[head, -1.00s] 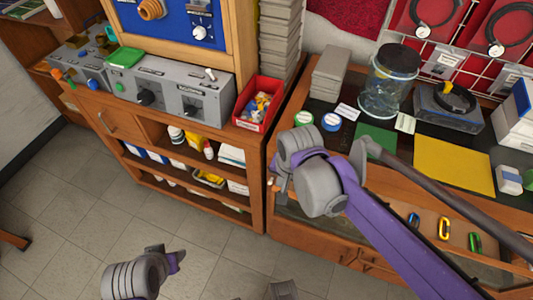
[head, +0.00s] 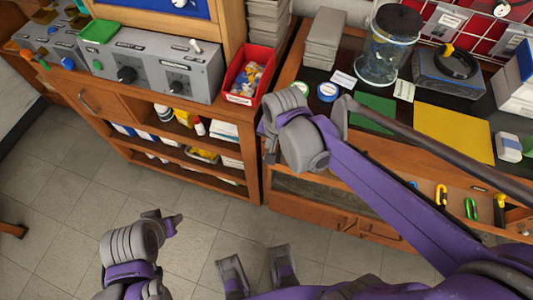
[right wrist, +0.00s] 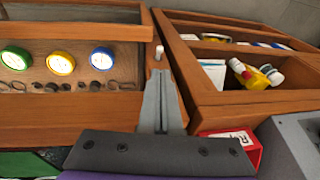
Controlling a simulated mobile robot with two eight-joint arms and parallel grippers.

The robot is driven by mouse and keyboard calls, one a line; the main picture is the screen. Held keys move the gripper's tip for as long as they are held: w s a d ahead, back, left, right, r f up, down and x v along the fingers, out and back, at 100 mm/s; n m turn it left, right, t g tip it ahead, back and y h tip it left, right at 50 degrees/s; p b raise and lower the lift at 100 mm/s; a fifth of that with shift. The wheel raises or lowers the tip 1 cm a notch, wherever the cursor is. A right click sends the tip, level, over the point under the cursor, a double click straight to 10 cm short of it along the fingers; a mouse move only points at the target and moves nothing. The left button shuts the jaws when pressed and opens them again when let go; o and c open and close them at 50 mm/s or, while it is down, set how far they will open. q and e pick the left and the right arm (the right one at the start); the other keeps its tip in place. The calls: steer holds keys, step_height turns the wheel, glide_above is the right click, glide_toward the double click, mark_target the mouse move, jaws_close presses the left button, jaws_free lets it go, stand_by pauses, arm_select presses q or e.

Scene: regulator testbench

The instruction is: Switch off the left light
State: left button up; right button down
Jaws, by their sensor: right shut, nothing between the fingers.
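My right gripper (head: 270,152) is mostly hidden by its own arm in the head view, beside the left end of the dark-topped desk. In the right wrist view its fingers (right wrist: 160,80) are shut and empty. They point at a small white-tipped peg (right wrist: 158,52) on a wooden edge; I cannot tell if they touch it. Grey control boxes with black knobs stand on the left cabinet; the nearest box (head: 204,79) has a pale toggle (head: 195,45). No lamp can be made out as the left light.
A red bin (head: 243,83) of small parts stands between the boxes and the desk. A glass jar (head: 382,60), a yellow sheet (head: 453,133) and a green sheet (head: 373,113) are on the desk. An open-shelved cabinet (head: 252,170) stands left. The floor (head: 60,210) is clear.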

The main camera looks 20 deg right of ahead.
steer(key=b+x, duration=0.2)
steer(key=x, duration=0.9)
steer(key=shift+s+a+f+b, duration=0.35)
steer(key=shift+s+f+b, duration=0.05)
steer(key=shift+s+f, duration=0.1)
steer(key=shift+r, duration=0.1)
steer(key=shift+r+p, duration=0.65)
steer(key=shift+r, duration=0.1)
